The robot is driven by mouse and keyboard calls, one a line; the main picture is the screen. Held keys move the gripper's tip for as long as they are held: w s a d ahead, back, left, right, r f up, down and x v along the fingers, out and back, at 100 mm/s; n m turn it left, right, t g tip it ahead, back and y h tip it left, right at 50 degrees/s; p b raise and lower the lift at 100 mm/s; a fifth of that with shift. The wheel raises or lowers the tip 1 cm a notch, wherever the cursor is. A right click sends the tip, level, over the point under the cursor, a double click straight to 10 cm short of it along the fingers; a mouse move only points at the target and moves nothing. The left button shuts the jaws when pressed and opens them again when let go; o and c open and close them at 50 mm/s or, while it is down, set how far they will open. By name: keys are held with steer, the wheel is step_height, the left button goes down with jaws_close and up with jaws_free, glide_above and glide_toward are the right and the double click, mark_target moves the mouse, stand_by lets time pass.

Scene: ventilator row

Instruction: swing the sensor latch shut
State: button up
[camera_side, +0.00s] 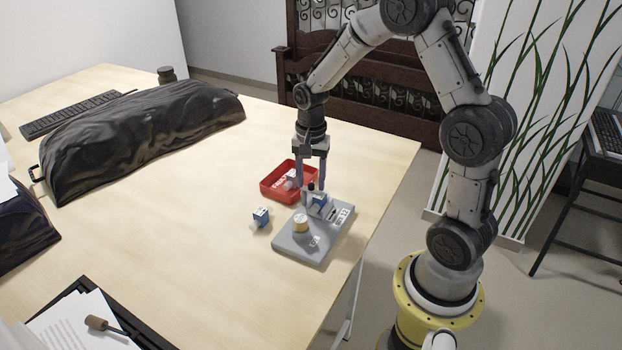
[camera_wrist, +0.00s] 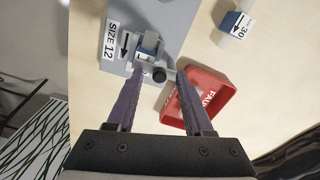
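The grey plate (camera_side: 290,244) lies on the table and carries a blue-and-white sensor block (camera_side: 318,201) near its far end. The block also shows in the wrist view (camera_wrist: 149,44), beside a "SIZE 12" label. How far the latch is swung is unclear. My gripper (camera_side: 311,182) points down over this end of the plate. Its fingers are apart and empty, with the knob between them in the wrist view (camera_wrist: 158,80); contact cannot be told.
Another blue block (camera_side: 261,216) lies on the table to the left. A round tan piece (camera_side: 301,223) sits on the plate. A black covered bulk (camera_side: 140,135) lies farther left; table between is clear.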

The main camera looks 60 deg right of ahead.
mark_target(310, 184)
step_height(310, 184, up, 14)
stand_by(0.6)
steer(key=shift+f, duration=0.1)
steer(key=s+a+r+n+t, duration=0.3)
steer(key=s+a+r+n, duration=0.1)
steer(key=s+a+r, duration=0.35)
steer(key=s+a+f+n+t, duration=0.1)
steer(key=s+a+f+n, duration=0.1)
steer(key=s+n, duration=0.3)
steer(key=s+a+f+n+t, duration=0.1)
steer(key=s+a+n, duration=0.1)
steer(key=s+n, duration=0.3)
steer(key=shift+s+a+f+n+t, duration=0.2)
steer(key=shift+s+f+n+t, duration=0.1)
steer(key=shift+s+f+n, duration=0.15)
